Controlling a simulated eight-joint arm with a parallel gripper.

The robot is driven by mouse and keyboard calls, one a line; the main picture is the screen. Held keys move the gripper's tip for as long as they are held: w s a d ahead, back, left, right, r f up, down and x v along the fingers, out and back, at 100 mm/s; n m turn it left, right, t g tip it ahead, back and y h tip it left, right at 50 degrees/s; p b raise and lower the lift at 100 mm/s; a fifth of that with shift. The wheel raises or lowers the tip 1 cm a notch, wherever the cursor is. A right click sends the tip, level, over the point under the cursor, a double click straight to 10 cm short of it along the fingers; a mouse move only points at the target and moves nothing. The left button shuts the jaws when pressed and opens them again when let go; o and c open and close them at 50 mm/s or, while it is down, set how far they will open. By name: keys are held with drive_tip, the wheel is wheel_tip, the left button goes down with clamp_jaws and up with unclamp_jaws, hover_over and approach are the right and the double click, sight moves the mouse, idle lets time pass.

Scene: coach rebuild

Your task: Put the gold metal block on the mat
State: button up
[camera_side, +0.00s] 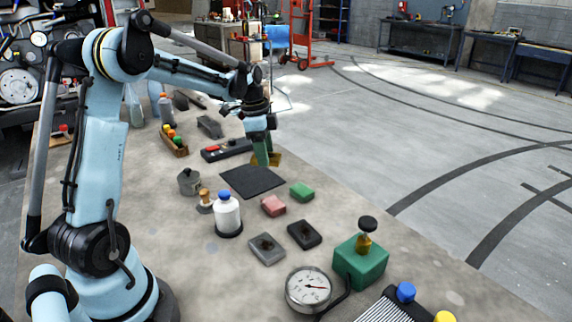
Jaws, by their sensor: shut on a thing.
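The gold metal block (276,159) is at the far edge of the bench, just behind the mat. My gripper (262,158) reaches down over it with green fingers, shut on the block. The fingers hide the middle of the block, and I cannot tell whether it touches the bench. The dark flat mat (252,182) lies bare on the bench, nearer the camera than the gripper.
A white bottle with a blue cap (227,214) and a grey pot (190,182) stand nearby. A dark tray with a red item (226,150) lies left of my gripper.

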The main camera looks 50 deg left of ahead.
hover_over(252, 178)
drive_tip(key=f, duration=0.4)
drive_tip(key=shift+a+f, duration=0.25)
drive_tip(key=shift+f, duration=2.1)
drive_tip(key=shift+f, duration=0.15)
drive_tip(key=o, duration=1.3)
